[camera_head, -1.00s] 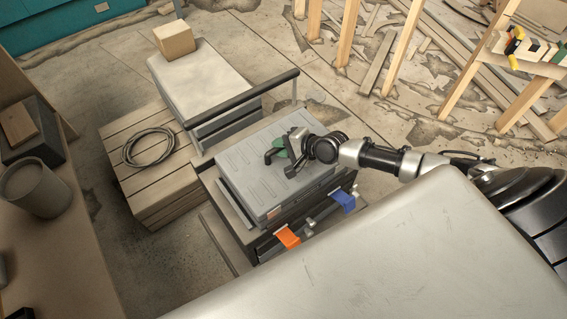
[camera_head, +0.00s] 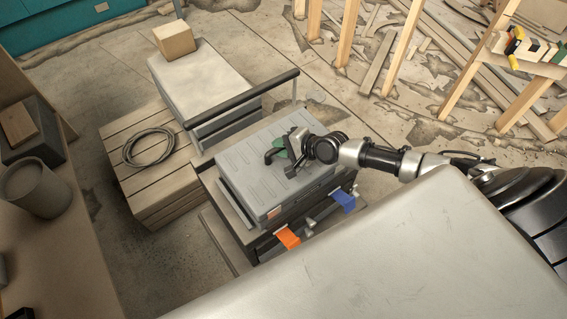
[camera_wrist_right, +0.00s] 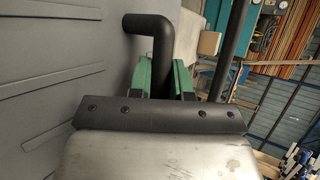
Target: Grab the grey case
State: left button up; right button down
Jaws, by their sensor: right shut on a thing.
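The grey case (camera_head: 252,177) lies flat on top of a dark cart, with ridges along its lid. It also fills the left side of the right wrist view (camera_wrist_right: 60,70). My right gripper (camera_head: 282,152) is over the far right part of the lid. Its green fingers (camera_wrist_right: 165,78) are shut on the case's dark handle (camera_wrist_right: 150,25), which bends away between them. Part of the handle is hidden by the gripper. My left gripper is not in view.
The cart (camera_head: 262,246) has an orange clamp (camera_head: 287,237) and a blue clamp (camera_head: 344,200) at its front. A black push bar (camera_head: 240,98) stands behind the case. A coiled cable (camera_head: 148,147) lies on a wooden crate (camera_head: 165,198) to the left. A pale worktop (camera_head: 400,260) fills the front right.

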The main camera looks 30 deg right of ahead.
jog(key=shift+w+r, duration=0.15)
jog(key=shift+r, duration=0.05)
